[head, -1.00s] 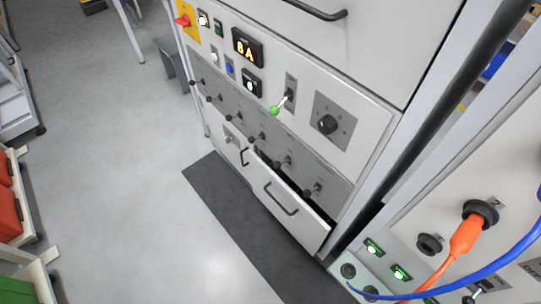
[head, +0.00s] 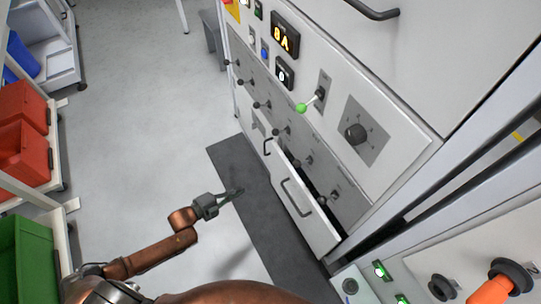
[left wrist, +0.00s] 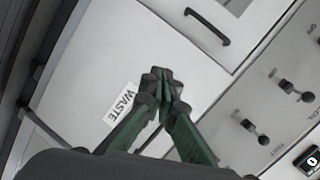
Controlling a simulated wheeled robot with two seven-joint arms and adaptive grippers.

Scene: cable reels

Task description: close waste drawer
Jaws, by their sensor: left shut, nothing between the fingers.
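A white drawer (head: 310,217) with a dark bar handle stands partly open low in the cabinet, with a dark gap along its top edge. In the left wrist view a white front (left wrist: 85,75) carries a label reading WASTE (left wrist: 121,103). My left gripper (head: 238,191) is shut and empty, out in front of the open drawer and apart from it in the head view. In the left wrist view its fingertips (left wrist: 163,78) overlap the white front; I cannot tell whether they touch. My right gripper is not in view.
A smaller front with a black handle (head: 267,146) sits beside the drawer. A dark mat (head: 245,175) lies in front. Red bins (head: 22,120) and a green bin (head: 27,258) stand left, with open floor between.

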